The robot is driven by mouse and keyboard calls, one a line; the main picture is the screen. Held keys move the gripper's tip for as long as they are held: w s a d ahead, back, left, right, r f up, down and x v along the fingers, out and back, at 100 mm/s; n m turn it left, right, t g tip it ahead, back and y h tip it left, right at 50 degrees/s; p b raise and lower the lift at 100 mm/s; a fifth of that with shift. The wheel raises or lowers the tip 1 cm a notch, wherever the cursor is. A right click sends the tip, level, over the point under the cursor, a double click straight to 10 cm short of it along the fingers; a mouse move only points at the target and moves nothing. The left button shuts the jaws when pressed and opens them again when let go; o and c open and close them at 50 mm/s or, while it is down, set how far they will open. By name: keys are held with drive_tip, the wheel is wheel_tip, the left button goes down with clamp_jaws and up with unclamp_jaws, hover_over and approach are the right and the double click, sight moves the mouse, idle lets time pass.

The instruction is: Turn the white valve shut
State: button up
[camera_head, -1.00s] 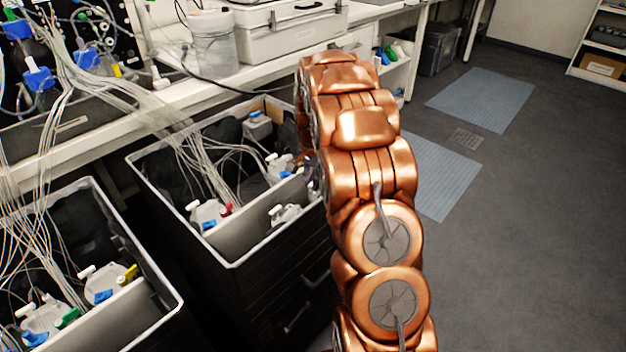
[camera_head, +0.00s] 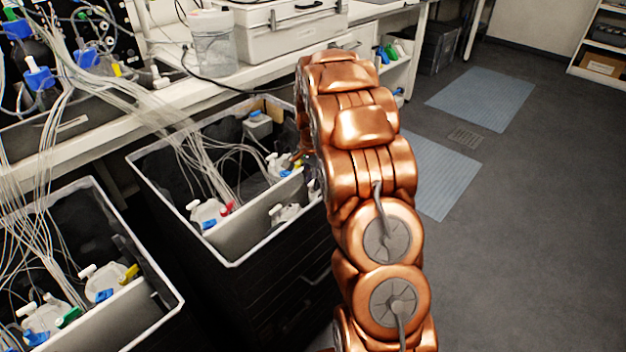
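Several white valves show on bottle caps in the open black bins, and I cannot tell which one the task means. In the right bin (camera_head: 232,262), one white valve (camera_head: 193,205) is on a front bottle with blue and red parts. A third white valve (camera_head: 272,158) is at the back, close to my arm. My arm arches over the right end of this bin and bends down behind itself. My gripper is hidden behind the arm links, so its fingers and any contact do not show.
The left bin (camera_head: 165,322) holds more capped bottles with white, yellow, green and blue valves. Thin tubes (camera_head: 190,150) run from the bench into both bins. A bench (camera_head: 150,100) with a clear bucket (camera_head: 212,45) and white case (camera_head: 290,28) stands behind. Floor at right is clear.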

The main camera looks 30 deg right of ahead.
drive_tip(key=shift+o, duration=0.9)
drive_tip(key=shift+r, duration=4)
